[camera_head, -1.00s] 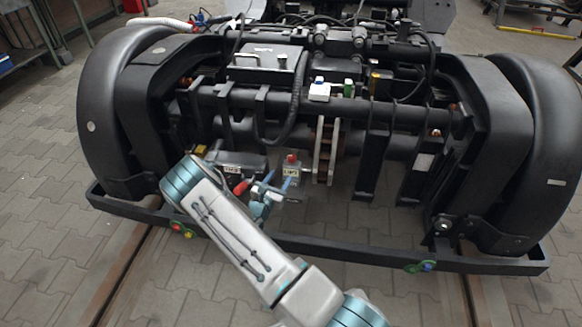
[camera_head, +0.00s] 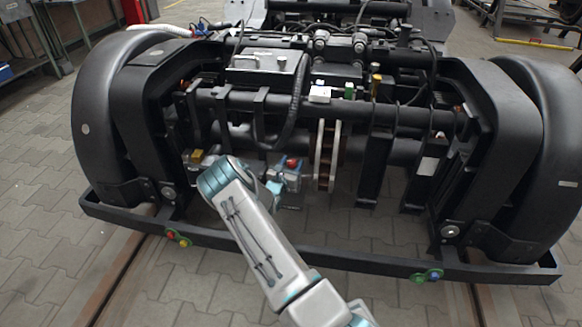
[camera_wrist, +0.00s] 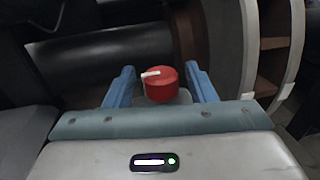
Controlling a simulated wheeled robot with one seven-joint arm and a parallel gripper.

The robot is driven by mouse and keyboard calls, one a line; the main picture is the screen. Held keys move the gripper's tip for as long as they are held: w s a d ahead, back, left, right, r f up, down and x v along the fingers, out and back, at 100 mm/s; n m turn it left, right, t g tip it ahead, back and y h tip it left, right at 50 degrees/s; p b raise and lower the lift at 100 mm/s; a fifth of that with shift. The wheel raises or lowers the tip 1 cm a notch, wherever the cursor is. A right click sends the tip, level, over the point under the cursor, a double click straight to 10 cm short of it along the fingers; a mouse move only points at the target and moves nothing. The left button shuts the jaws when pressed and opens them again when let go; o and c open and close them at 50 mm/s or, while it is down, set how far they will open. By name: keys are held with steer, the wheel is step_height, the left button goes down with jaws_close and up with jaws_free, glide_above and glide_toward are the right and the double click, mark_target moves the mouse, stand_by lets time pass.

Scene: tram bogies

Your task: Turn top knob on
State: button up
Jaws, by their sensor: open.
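A red round knob (camera_wrist: 161,84) with a white pointer stripe shows in the wrist view. Its stripe points to the left. It sits on a grey mount between the two blue fingers of my gripper (camera_wrist: 161,88), which is open with gaps on both sides of the knob. In the head view the red knob (camera_head: 292,163) shows on a small grey box just right of my wrist. My gripper (camera_head: 280,182) is partly hidden there by my own arm. I cannot tell whether the fingers touch the knob.
The knob is set low within the black bogie frame. A brown-edged disc (camera_head: 326,155) stands close to its right, and a thick dark tube (camera_wrist: 100,65) lies behind it to the left. A black front bar (camera_head: 330,255) crosses below. Paved floor is free in front.

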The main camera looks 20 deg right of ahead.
steer(key=shift+w+d, duration=0.15)
steer(key=shift+c, duration=0.2)
steer(key=c, duration=0.9)
steer(key=shift+r+y+p, duration=0.1)
steer(key=shift+y+p, duration=0.2)
steer(key=shift+p, duration=0.15)
